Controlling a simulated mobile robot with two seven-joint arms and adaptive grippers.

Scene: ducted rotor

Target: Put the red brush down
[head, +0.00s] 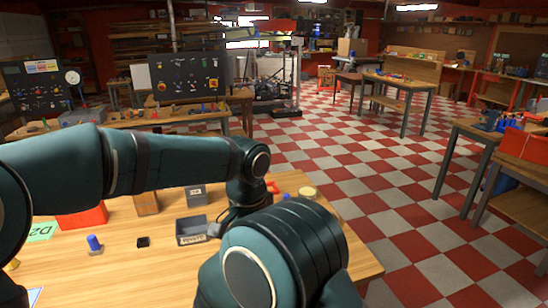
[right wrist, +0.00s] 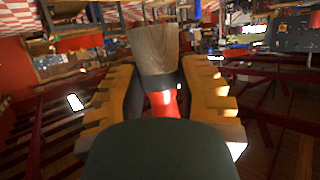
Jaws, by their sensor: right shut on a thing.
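In the right wrist view my right gripper (right wrist: 165,82) has its two tan, ridged fingers closed on the red brush (right wrist: 166,104). Its red part shows between the fingers, and a tan, wood-like block (right wrist: 155,50) stands out beyond them. I cannot tell whether this block belongs to the brush. The background there is the room, seen at a turned angle. In the head view my arms cover the middle of the workbench (head: 160,270). Neither gripper's fingers show there.
On the bench are a grey bin (head: 191,231), a small grey box (head: 197,196), a red bin (head: 83,216), a blue-topped piece (head: 95,244), a black block (head: 143,242), a green card (head: 42,232) and a yellowish round piece (head: 307,192). The front middle is bare.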

